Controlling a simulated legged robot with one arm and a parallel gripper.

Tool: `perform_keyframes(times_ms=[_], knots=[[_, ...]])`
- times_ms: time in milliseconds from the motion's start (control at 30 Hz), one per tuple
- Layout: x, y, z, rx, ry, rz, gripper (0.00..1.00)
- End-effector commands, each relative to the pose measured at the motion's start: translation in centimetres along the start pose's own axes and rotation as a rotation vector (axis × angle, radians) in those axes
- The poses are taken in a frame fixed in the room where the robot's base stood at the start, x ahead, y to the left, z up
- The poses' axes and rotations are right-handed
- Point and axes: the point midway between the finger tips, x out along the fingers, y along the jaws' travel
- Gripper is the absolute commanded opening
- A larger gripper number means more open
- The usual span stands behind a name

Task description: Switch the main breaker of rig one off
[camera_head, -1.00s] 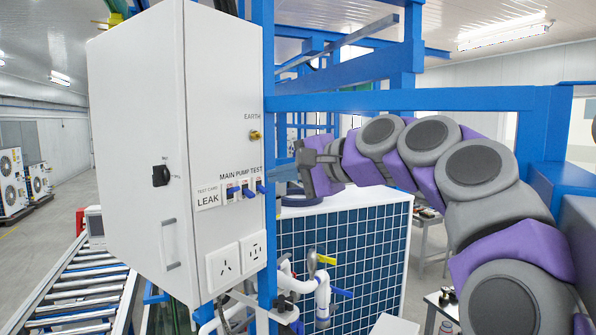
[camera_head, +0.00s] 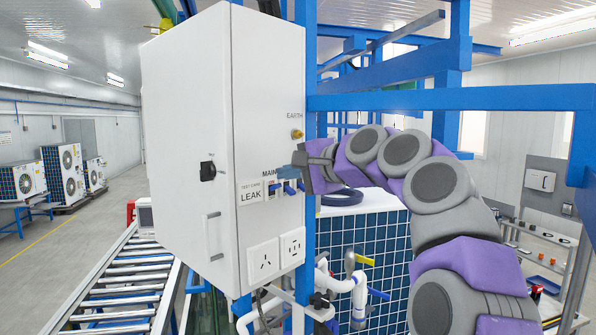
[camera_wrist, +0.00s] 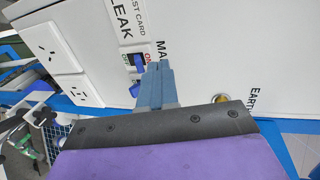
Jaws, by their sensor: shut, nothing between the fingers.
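The white electrical cabinet (camera_head: 190,110) of the rig carries a row of small blue-levered breakers beside the LEAK label. The main breaker (camera_head: 273,188) is at the left end of the row, under the word MAIN. In the wrist view, the main breaker (camera_wrist: 137,63) shows a blue lever between OFF and ON marks; I cannot tell its position surely. A second blue lever (camera_wrist: 134,89) shows below it. My gripper (camera_head: 293,173) is shut and empty, just above the row. Its blue-grey fingertips (camera_wrist: 155,68) lie close beside the main breaker; contact is unclear. My gripper hides part of the lettering.
Two sockets (camera_head: 264,261) sit low on the cabinet, and a brass earth stud (camera_head: 297,134) sits above the breakers. A blue frame post (camera_head: 310,60) stands at the cabinet's right edge. White pipes (camera_head: 343,284) run below. A roller conveyor (camera_head: 125,285) lies left.

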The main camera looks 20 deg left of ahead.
Motion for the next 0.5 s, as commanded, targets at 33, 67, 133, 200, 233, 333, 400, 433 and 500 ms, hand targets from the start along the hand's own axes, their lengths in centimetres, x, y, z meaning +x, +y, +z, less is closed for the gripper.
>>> perform_keyframes(times_ms=[33,67,133,200,233,333,400,433,500], knots=[[0.6,-0.1,0.1,-0.003,0.000,0.000,0.00],[0.8,-0.1,0.1,-0.003,0.000,0.000,0.00],[1.3,0.0,0.3,-0.004,0.000,0.002,0.00],[1.4,0.1,0.3,-0.004,0.000,0.002,0.00],[1.4,0.1,0.3,-0.004,0.000,0.002,0.00],[1.4,0.4,0.3,-0.003,0.000,0.001,0.00],[1.5,0.6,0.3,-0.003,0.000,0.002,0.00],[1.5,0.7,0.3,-0.002,0.000,0.002,0.00],[1.4,0.9,0.2,-0.001,-0.001,0.001,0.00]])
